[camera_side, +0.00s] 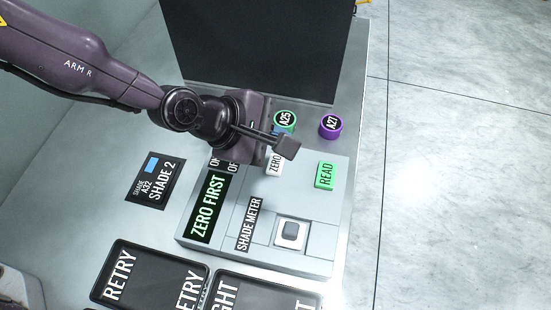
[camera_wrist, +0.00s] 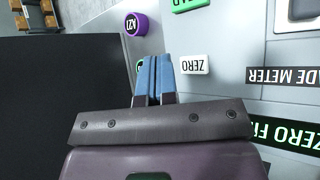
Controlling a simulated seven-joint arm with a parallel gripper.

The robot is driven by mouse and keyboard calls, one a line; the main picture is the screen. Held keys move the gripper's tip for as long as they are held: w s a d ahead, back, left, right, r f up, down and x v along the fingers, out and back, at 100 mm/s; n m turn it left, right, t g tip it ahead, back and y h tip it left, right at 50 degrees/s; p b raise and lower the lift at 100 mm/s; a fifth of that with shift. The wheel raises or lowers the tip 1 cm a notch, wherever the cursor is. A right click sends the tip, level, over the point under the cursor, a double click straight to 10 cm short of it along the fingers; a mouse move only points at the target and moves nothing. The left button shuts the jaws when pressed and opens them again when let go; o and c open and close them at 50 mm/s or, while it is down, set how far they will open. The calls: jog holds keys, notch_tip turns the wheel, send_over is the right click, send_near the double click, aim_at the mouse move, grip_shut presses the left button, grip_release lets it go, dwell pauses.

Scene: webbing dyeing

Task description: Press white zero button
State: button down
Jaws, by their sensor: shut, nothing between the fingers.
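The white ZERO button (camera_side: 274,164) is on the shade meter (camera_side: 262,252), partly hidden by my gripper in the side view. In the wrist view the ZERO button (camera_wrist: 194,64) lies just right of my fingertips and shows in full. My gripper (camera_side: 287,147) is shut and empty, its tip close to the button. In the wrist view my gripper (camera_wrist: 153,62) shows two blue fingers pressed together. I cannot tell its height above the panel.
The green READ button (camera_side: 325,175) is on the same meter. The green-rimmed A25 (camera_side: 285,120) and purple A27 (camera_side: 330,126) pucks stand behind it. A black panel (camera_side: 270,45) rises at the back. RETRY tray (camera_side: 150,275) and a SHADE 2 card (camera_side: 156,180) lie nearby.

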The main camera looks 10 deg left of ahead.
aim_at(275, 166)
jog(key=shift+f, duration=2.1)
dwell(0.4)
jog(key=shift+f, duration=0.4)
jog(key=shift+f, duration=0.45)
dwell(0.7)
jog(key=shift+r, duration=0.9)
jog(key=shift+r, duration=0.1)
jog(key=shift+r, duration=2.4)
